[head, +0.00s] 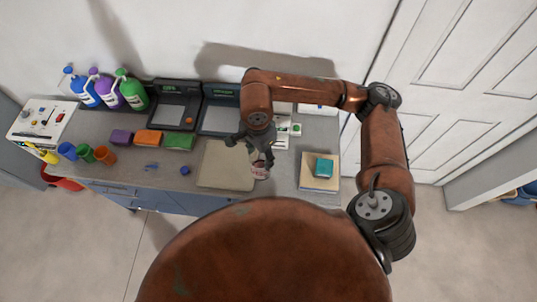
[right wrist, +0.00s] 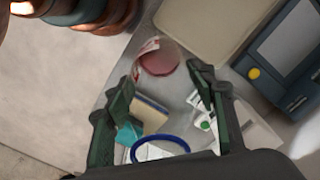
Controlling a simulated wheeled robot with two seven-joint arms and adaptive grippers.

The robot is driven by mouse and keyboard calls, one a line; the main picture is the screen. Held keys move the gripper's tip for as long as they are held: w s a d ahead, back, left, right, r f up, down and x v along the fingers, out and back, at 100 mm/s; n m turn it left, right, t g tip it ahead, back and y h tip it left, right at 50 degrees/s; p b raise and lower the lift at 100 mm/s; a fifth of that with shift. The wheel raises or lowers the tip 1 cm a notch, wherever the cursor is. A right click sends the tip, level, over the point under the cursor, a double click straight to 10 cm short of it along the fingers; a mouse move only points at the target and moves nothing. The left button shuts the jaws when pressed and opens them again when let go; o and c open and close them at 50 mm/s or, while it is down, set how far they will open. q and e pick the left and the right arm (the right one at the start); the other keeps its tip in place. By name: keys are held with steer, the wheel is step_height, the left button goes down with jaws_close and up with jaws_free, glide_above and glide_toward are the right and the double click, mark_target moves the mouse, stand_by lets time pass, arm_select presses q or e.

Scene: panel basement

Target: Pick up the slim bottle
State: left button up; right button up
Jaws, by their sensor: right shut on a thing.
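The slim bottle (head: 260,171) shows in the head view just below my right gripper (head: 259,150), near the front edge of the counter. It looks clear, with a red and white label, and its upper part is hidden by the gripper. In the right wrist view the bottle's reddish lower end (right wrist: 158,62) shows beyond the fingertips of my right gripper (right wrist: 165,82). My left gripper is not in view.
A beige board (head: 222,168) lies left of the bottle. A tan book (head: 310,184) with a teal box (head: 324,168) on it lies to the right. Coloured blocks (head: 148,137), cups (head: 85,152) and pump bottles (head: 132,92) stand at left. Dark devices (head: 172,106) line the wall.

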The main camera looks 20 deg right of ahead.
steer(key=a+r+b, duration=0.1)
steer(key=a+r, duration=0.1)
steer(key=a, duration=0.4)
steer(key=shift+r, duration=0.35)
steer(key=shift+a, duration=0.15)
stand_by(1.5)
